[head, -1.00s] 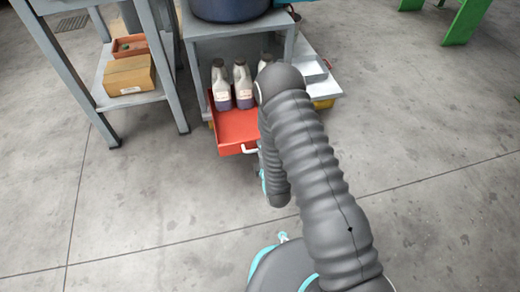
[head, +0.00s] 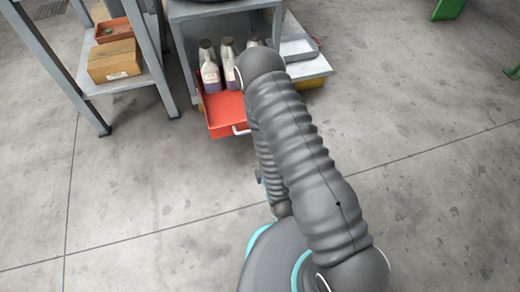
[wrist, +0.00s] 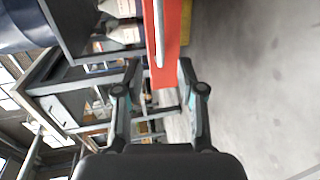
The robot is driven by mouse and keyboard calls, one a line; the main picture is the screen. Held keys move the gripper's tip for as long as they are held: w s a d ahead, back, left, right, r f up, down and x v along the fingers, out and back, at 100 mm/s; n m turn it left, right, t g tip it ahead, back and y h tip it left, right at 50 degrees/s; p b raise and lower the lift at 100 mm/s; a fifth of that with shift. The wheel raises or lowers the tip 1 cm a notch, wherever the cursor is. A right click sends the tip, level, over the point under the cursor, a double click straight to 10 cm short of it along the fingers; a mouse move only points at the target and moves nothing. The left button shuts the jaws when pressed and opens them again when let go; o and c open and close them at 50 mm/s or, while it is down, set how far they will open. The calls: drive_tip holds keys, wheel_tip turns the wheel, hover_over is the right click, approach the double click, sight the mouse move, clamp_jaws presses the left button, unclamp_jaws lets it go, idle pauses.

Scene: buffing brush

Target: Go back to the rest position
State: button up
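My gripper (wrist: 159,68) shows in the wrist view with its two dark fingers spread apart and nothing held between them. Beyond the fingers is a red open drawer (wrist: 165,60) with a pale bar handle (wrist: 159,35); the gripper appears apart from it. In the head view my grey, ribbed arm covers most of the gripper, so its fingers cannot be made out there. The red drawer (head: 226,112) stands pulled out just beyond the arm, with its handle (head: 240,130) at the front.
Several bottles (head: 210,70) stand in the drawer under a grey workbench (head: 200,12). A grey shelf at left holds a cardboard box (head: 114,62) and an orange-red bin (head: 112,30). Green legs (head: 448,8) stand at the far right. The concrete floor is clear at left and right.

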idle(0.4)
